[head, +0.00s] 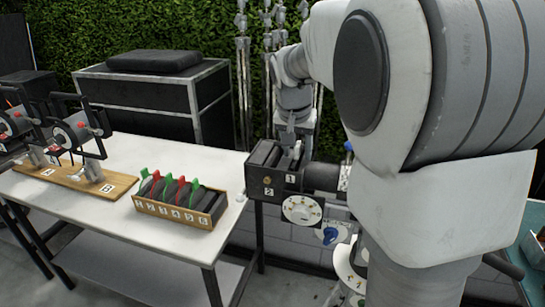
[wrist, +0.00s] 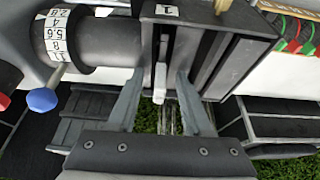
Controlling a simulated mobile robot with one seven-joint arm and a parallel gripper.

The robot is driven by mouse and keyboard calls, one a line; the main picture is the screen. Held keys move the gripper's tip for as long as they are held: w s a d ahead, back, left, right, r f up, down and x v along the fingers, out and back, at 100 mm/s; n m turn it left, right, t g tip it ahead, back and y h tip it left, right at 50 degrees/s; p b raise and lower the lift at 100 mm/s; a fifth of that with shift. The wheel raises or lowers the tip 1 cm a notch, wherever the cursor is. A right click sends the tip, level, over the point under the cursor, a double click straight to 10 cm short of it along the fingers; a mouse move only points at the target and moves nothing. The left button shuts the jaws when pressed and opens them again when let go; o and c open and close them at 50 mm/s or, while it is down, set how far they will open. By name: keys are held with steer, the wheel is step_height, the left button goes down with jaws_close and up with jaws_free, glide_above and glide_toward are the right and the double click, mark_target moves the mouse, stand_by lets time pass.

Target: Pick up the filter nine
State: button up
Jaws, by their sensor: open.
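A dark matte box (head: 262,176) on a camera, labelled 1 and 2, stands beyond the table's right end. It fills the upper middle of the wrist view (wrist: 228,50). A thin grey plate with a white tab (wrist: 159,84) sits in its slot; I cannot read a nine on it. My gripper (wrist: 160,74) is open, with one finger on each side of the tab, apart from it as far as I can tell. In the head view my gripper (head: 293,143) is just above the box. No filter in view shows a readable nine.
A wooden rack (head: 178,215) with several numbered slots holds dark filters with green and red tabs on the white table (head: 140,245). A wooden board (head: 78,180) with two handled devices is at left. A black case (head: 155,61) lies on a cart behind.

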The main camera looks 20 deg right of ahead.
jaws_close()
stand_by(1.4)
